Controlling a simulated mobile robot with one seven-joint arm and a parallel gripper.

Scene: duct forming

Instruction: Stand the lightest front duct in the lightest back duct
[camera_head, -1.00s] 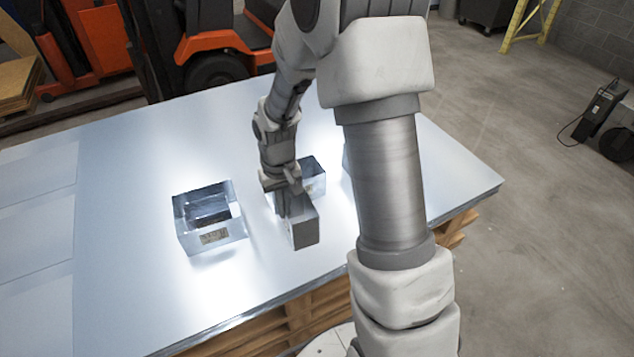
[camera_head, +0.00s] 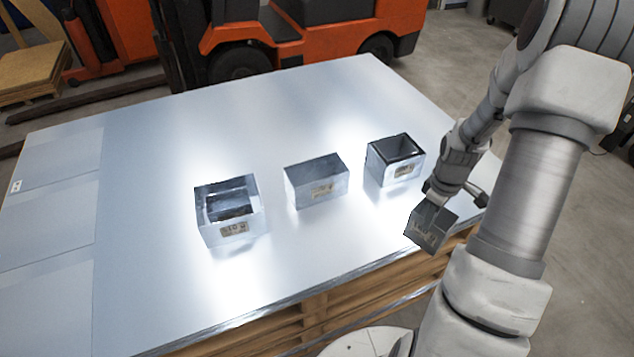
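My gripper (camera_head: 436,203) is at the right, over the table's front right edge, shut on a small grey box-shaped duct (camera_head: 428,232). The held duct is tilted, with a label on its side. Three shiny ducts stand in a row on the table: a left one (camera_head: 240,233) with an open top, a middle one (camera_head: 325,189) and a right one (camera_head: 402,171) with a dark open rim. A smaller rectangular shape shows inside the left duct; I cannot tell whether it is another duct or a reflection. The labels are too small to read. The gripper's fingertips are partly hidden.
The ducts stand on a wide sheet-metal table top (camera_head: 180,150) on wooden pallets (camera_head: 320,305). The metal between and behind the ducts is clear. Flat sheets (camera_head: 60,215) lie at the left. An orange forklift (camera_head: 250,40) stands behind.

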